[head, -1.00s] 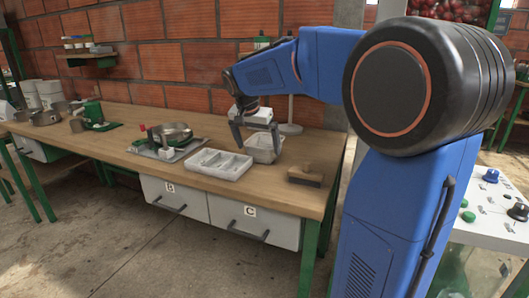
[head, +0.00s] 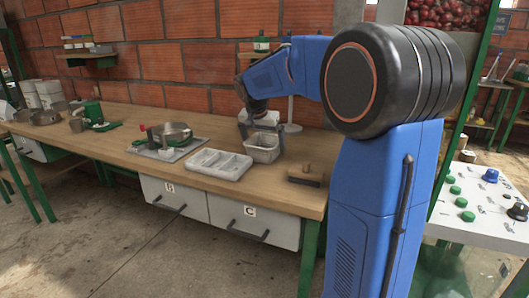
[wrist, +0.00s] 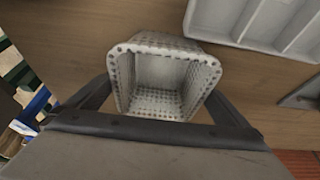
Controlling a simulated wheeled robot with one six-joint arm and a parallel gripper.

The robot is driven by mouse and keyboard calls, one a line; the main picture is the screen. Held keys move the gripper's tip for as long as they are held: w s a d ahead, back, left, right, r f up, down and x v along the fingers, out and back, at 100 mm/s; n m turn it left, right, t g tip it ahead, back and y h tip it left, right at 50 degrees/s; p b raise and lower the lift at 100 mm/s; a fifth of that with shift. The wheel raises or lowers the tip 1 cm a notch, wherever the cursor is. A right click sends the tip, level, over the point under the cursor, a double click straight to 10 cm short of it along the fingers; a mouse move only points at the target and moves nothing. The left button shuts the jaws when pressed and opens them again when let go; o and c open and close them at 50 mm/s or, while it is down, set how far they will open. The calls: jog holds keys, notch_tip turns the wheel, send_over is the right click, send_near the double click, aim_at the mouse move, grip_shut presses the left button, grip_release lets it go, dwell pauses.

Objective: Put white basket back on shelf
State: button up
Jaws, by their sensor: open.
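The white basket (head: 262,148) stands upright on the wooden workbench (head: 130,128), beside the divided tray. In the wrist view the basket (wrist: 164,48) is empty, with a perforated rim. My gripper (head: 262,130) is open at the basket's back side, with its fingers spread to either side of it. In the wrist view the fingers flank the basket's near part, and I cannot tell whether they touch it. The shelf (head: 90,54) is on the brick wall at the upper left and holds several small jars.
A white divided tray (head: 219,164) lies left of the basket, and a wooden brush (head: 305,174) lies to its right. A scale with a metal pan (head: 170,138) stands further left. A green bottle (head: 261,44) is by the wall behind my arm.

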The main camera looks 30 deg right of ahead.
jog(key=shift+f, duration=0.25)
dwell(0.5)
jog(key=shift+c, duration=0.6)
jog(key=c, duration=1)
jog(key=shift+o, duration=0.2)
jog(key=shift+r, duration=0.5)
jog(key=r, duration=0.3)
jog(key=shift+s+d, duration=0.25)
jog(key=shift+s, duration=0.1)
jog(key=s+d, duration=0.3)
jog(key=s, duration=0.1)
jog(key=s+d, duration=0.4)
jog(key=s, duration=0.1)
jog(key=s+d, duration=0.3)
jog(key=s, duration=0.1)
jog(key=shift+s+d, duration=0.25)
